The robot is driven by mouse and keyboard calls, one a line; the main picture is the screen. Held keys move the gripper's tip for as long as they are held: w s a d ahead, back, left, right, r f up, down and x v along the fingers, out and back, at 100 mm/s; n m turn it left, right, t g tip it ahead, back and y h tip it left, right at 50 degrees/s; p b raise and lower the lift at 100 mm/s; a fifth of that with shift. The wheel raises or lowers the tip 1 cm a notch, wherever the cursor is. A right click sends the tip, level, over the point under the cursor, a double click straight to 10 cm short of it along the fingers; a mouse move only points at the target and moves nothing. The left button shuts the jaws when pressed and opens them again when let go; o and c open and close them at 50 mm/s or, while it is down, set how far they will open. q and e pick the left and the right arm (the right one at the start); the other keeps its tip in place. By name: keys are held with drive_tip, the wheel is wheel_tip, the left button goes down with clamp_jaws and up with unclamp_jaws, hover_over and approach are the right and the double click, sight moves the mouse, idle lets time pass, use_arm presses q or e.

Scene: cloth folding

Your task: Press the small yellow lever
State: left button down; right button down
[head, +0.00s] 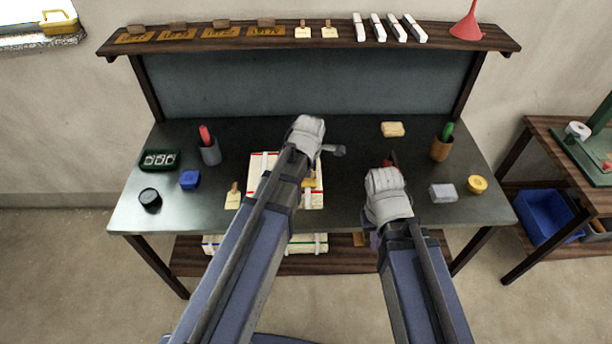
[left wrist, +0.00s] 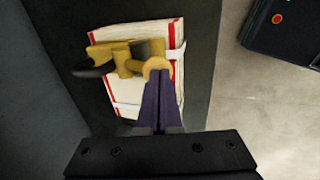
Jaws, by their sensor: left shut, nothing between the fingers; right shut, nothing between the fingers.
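In the left wrist view, a yellow metal fitting (left wrist: 124,58) sits on a white bundle with red stripes and pale straps (left wrist: 141,32). A small yellow round-ended piece, seemingly the lever (left wrist: 157,64), lies right at the tips of my left gripper (left wrist: 160,80). The fingers are shut and overlap its lower edge; contact cannot be told. A black handle (left wrist: 92,70) sticks out left of the fitting. In the head view my left gripper (head: 308,132) is over the bundle (head: 262,162) and partly hides it. My right gripper (head: 388,182) is shut and empty, right of the bundle.
A grey block (head: 443,193), yellow tin (head: 477,184) and brown cup (head: 441,149) stand at right. A shelf (head: 345,35) runs above the back.

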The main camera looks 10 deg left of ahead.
use_arm(q)
drive_tip(key=shift+s+d+f+t+b, duration=0.1)
drive_tip(key=shift+s+f+t+b, duration=0.15)
drive_tip(key=shift+f+b, duration=0.25)
drive_tip(key=shift+s+d+f+t+b, duration=0.1)
drive_tip(key=shift+s+f+t+b, duration=0.15)
drive_tip(key=shift+f+b, duration=0.2)
